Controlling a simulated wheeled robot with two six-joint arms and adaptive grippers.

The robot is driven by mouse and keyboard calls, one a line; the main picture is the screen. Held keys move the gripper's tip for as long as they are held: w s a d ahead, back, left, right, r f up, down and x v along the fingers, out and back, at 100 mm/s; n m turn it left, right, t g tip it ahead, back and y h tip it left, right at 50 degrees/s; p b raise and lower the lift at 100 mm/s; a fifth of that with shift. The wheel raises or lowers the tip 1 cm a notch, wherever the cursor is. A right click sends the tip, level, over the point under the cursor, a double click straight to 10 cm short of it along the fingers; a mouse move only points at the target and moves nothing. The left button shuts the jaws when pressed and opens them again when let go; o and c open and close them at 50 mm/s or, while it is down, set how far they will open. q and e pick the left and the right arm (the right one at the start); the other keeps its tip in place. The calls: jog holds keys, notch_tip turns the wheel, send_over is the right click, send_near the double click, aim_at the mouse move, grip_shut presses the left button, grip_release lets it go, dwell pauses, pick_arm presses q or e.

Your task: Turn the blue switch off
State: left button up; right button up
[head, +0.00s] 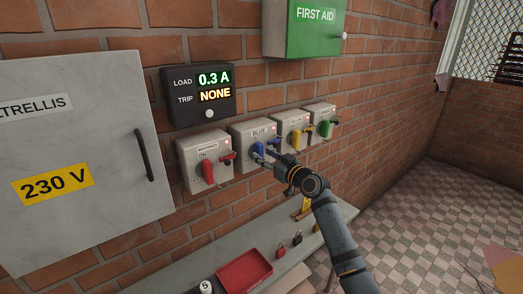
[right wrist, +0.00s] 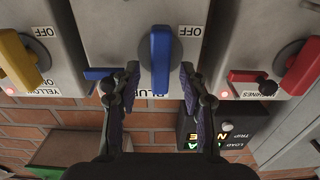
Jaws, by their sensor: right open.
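The blue switch is a grey box labelled BLUE (head: 247,132) on the brick wall, with a blue handle (right wrist: 160,58). The handle also shows in the head view (head: 258,148), partly behind my gripper. In the upside-down right wrist view the handle stands straight up and down, with an OFF mark (right wrist: 188,31) beside its knob. My right gripper (right wrist: 160,76) is open, with one finger on each side of the handle and a small gap at both sides. Its fingers also show in the head view (head: 266,157). My left gripper is not in view.
A red-handled switch (head: 207,172) is left of the blue one; yellow (head: 296,138) and green (head: 325,128) switches are right. A display (head: 200,93) reads 0.3 A, TRIP NONE. Below, a shelf (head: 185,272) holds a red tray (head: 243,271) and small padlocks (head: 280,251).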

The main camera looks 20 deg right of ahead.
jog(key=shift+w+a+r, duration=0.15)
jog(key=shift+w+a, duration=0.15)
jog(key=shift+w, duration=0.5)
jog(key=shift+c, duration=0.6)
grip_shut()
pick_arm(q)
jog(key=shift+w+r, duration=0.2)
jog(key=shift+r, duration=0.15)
